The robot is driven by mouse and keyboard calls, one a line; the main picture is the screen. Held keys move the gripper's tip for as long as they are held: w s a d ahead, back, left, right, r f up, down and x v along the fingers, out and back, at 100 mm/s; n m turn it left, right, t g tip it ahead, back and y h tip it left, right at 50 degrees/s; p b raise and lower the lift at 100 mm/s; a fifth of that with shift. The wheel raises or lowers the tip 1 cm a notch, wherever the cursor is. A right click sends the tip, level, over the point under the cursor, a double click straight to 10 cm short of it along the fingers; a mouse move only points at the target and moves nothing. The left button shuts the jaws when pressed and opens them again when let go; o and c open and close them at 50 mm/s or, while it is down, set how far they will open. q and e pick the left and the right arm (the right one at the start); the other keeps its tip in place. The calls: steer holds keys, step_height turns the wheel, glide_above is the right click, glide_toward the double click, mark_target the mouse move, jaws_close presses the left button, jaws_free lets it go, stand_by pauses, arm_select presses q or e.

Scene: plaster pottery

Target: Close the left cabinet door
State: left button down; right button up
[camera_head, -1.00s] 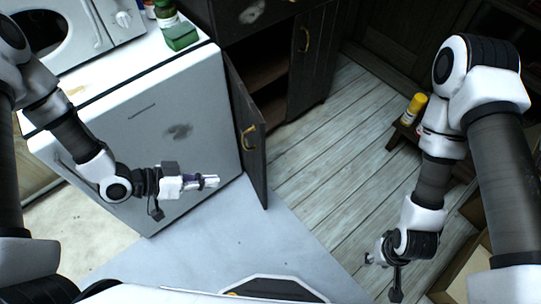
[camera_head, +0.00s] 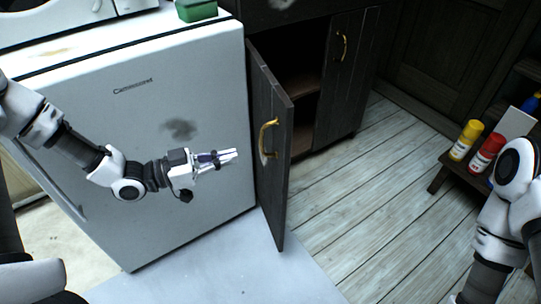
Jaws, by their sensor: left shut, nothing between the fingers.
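The left cabinet door (camera_head: 272,150) is dark wood with a brass handle (camera_head: 268,139). It stands wide open, swung out beside the white fridge, and the dark cabinet inside (camera_head: 300,90) shows behind it. My left gripper (camera_head: 234,156) is shut and empty. It is in front of the fridge, to the left of the open door and apart from the handle in the picture. My right arm (camera_head: 500,235) comes in at the lower right; its gripper is out of the picture.
The white fridge (camera_head: 150,120) stands left of the door. The right cabinet door (camera_head: 338,80) is shut. A low stand (camera_head: 440,180) at the right holds a yellow bottle (camera_head: 466,140) and a red bottle (camera_head: 487,153). The plank floor (camera_head: 370,190) between is clear.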

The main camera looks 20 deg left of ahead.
mark_target(282, 145)
arm_select(q)
steer(key=b+x, duration=0.4)
steer(key=x, duration=0.5)
steer(key=shift+f, duration=0.2)
steer(key=shift+w+d+r, duration=0.1)
steer(key=shift+w+d, duration=0.2)
steer(key=shift+d, duration=0.15)
steer(key=shift+r, duration=0.1)
steer(key=shift+w, duration=0.1)
